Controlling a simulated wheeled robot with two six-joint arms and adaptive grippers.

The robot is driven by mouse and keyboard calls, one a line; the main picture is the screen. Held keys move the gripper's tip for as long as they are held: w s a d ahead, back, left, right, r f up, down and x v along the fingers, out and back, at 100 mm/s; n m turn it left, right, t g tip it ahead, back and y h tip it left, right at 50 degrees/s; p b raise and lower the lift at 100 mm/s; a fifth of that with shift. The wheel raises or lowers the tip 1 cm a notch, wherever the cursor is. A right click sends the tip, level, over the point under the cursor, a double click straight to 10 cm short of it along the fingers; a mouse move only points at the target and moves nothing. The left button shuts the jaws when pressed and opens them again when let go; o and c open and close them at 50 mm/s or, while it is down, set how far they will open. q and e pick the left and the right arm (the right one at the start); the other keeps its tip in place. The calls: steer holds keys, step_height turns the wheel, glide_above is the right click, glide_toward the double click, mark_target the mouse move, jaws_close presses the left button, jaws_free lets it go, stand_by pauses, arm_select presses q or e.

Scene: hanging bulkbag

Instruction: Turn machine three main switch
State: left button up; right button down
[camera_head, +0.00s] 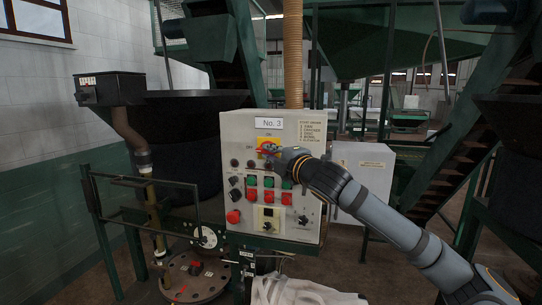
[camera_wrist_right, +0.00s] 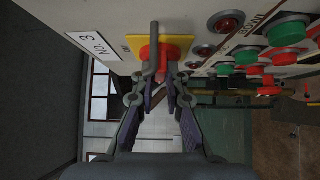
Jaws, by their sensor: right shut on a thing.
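The machine three control panel (camera_head: 233,150) is a pale box with a "No. 3" label (camera_head: 269,123). Its main switch (camera_head: 265,143) is a red knob on a yellow plate near the top; the yellow plate (camera_wrist_right: 182,45) also shows in the right wrist view. My right gripper (camera_head: 275,153) reaches in from the right and covers part of the switch. In the right wrist view my right gripper (camera_wrist_right: 160,82) has its fingers on both sides of the red knob (camera_wrist_right: 144,53), shut on it. My left gripper is not in view.
Below the switch are several red and green buttons (camera_head: 268,182) and black knobs, close to my gripper. A dark tank (camera_head: 180,150) and green rail stand at the left. A second pale box (camera_head: 362,180) stands behind my right arm. White sacking (camera_head: 300,292) lies below the panel.

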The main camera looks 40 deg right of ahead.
steer(key=m+t+h+b, duration=0.1)
steer(key=m+h+b, duration=0.1)
steer(key=b, duration=0.3)
steer(key=f+m+t+h+b, duration=0.1)
steer(key=m+t+b, duration=0.1)
steer(key=m+b, duration=0.3)
steer(key=f+m+t+h+b, duration=0.1)
steer(key=m+t+h+b, duration=0.1)
steer(key=b, duration=0.3)
steer(key=shift+w+a+f+m+h, duration=0.25)
steer(key=shift+w+a+m+h, duration=0.05)
steer(key=shift+m, duration=0.5)
steer(key=m+g+h+b, duration=0.1)
steer(key=m+h+b, duration=0.3)
steer(key=m+g+h+b, duration=0.1)
steer(key=m+h+b, duration=0.2)
steer(key=m+b, duration=0.2)
steer(key=m+g+h+b, duration=0.1)
steer(key=m+h+b, duration=0.3)
steer(key=b, duration=0.1)
steer(key=shift+w+a+r+m+g+h, duration=0.1)
steer(key=shift+w+a+m+g+h, duration=0.2)
steer(key=shift+w+g, duration=0.1)
steer(key=shift+r+m+g+h+b, duration=0.15)
steer(key=shift+m+g+h+b, duration=0.55)
steer(key=shift+m, duration=0.4)
steer(key=shift+r+m+g, duration=0.15)
steer(key=shift+m+g, duration=0.15)
steer(key=shift+m, duration=0.1)
